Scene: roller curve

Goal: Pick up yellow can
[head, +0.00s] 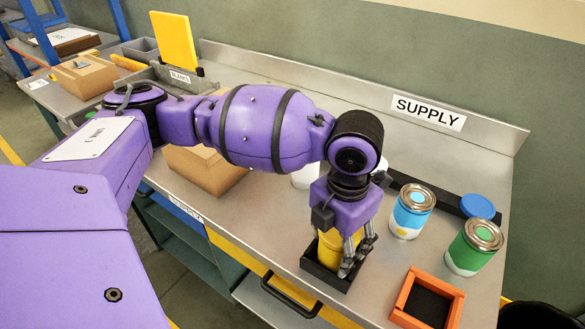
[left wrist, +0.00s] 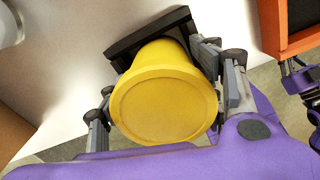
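The yellow can (head: 329,248) stands in a small black square tray (head: 325,280) near the table's front edge. My left gripper (head: 352,258) is lowered over it from above, with fingers on both sides. In the left wrist view, the can's round yellow end (left wrist: 163,108) fills the space between the fingers. The fingers are very close to its sides; I cannot tell whether both touch. The can's lower part is partly hidden by the fingers and tray. In the left wrist view, part of what looks like my right gripper (left wrist: 300,78) shows at the right edge, its fingers unclear.
An orange tray with a dark inside (head: 399,315) lies to the right. A blue can (head: 411,211), a green can (head: 474,247) and a blue lid (head: 478,206) stand behind. A cardboard box (head: 205,170) sits under my left arm. A raised back edge carries a SUPPLY sign (head: 428,112).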

